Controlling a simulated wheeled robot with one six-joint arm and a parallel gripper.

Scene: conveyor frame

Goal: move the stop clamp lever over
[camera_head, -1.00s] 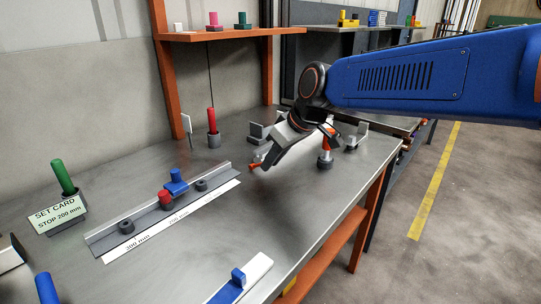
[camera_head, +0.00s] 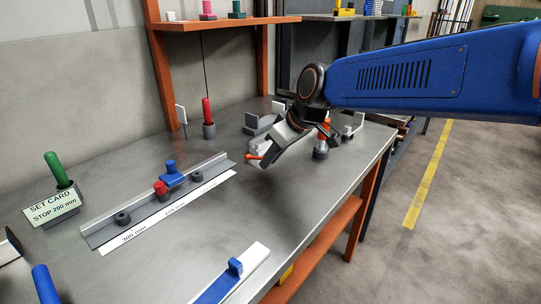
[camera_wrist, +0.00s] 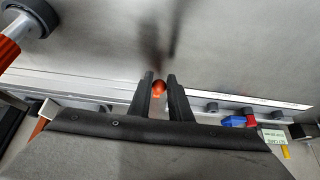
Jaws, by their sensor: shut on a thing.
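My gripper (camera_head: 256,160) is low over the far right part of the bench, past the right end of the slotted rail. In the wrist view its two dark fingers (camera_wrist: 160,84) stand on either side of a small orange-red knob (camera_wrist: 159,88), which I take to be the lever's end. The same orange-red piece (camera_head: 253,157) sticks out left of my fingertips in the head view. The lever's pivot and the rest of its clamp are hidden by my gripper. The blue stop block (camera_head: 170,172) sits on the rail (camera_head: 140,208), with a red knob (camera_head: 160,187) beside it.
An orange-handled post (camera_head: 320,152) stands just right of my gripper. A grey block (camera_head: 262,122) and a red peg in a holder (camera_head: 208,118) stand behind. A set card reading "STOP 200 mm" (camera_head: 52,208) is at left.

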